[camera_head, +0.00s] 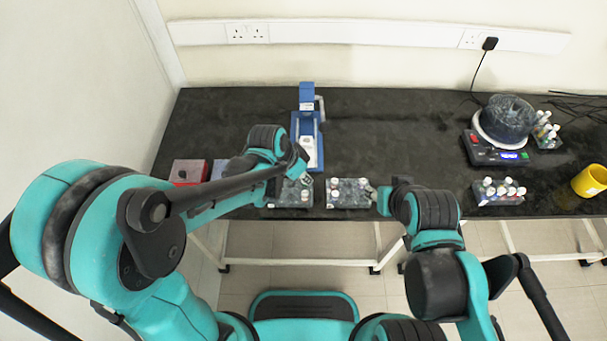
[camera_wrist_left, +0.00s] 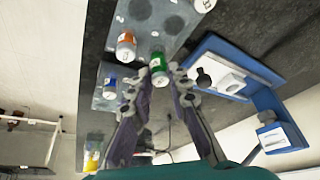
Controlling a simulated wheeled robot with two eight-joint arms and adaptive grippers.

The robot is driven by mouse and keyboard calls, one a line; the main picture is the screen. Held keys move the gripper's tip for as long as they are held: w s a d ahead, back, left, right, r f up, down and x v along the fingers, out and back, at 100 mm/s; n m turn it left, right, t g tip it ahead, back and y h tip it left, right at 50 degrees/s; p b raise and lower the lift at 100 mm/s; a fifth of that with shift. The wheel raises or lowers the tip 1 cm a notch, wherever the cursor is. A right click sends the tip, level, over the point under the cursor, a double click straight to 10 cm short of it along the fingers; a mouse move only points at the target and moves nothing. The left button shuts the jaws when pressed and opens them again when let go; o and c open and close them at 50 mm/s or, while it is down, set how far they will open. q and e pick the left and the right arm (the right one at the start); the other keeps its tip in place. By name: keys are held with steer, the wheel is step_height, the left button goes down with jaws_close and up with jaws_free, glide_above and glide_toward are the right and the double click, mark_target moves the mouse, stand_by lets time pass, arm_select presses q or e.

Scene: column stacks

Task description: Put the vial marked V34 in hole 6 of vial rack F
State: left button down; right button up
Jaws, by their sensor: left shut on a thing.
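My left gripper (camera_head: 302,168) is over the near edge of the bench. In the left wrist view its fingers (camera_wrist_left: 159,78) are shut on a vial with a green band and a pale cap (camera_wrist_left: 158,64). Its marking is too small to read. A grey rack (camera_wrist_left: 150,22) lies just beyond it, with empty holes, an orange-banded vial (camera_wrist_left: 126,46) and a white-capped vial (camera_wrist_left: 203,5). In the head view, two racks stand side by side, a left one (camera_head: 290,200) and a right one (camera_head: 345,201). Rack letters are unreadable. My right gripper (camera_head: 384,197) is beside the right rack, its jaws unclear.
A blue device (camera_head: 306,130) stands behind the racks. A red box (camera_head: 187,172) is at left. A balance (camera_head: 490,150) with a dark bowl (camera_head: 505,118), a vial rack (camera_head: 498,198) and a yellow mug (camera_head: 590,180) are at right. The bench centre is clear.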

arm_select(q)
steer(key=shift+f+b, duration=0.6)
stand_by(0.7)
steer(key=shift+f+b, duration=0.35)
steer(key=shift+f, duration=0.05)
steer(key=c, duration=1)
jaws_free()
steer(key=shift+c, duration=0.2)
steer(key=shift+r+p, duration=2.5)
steer(key=shift+r, duration=0.55)
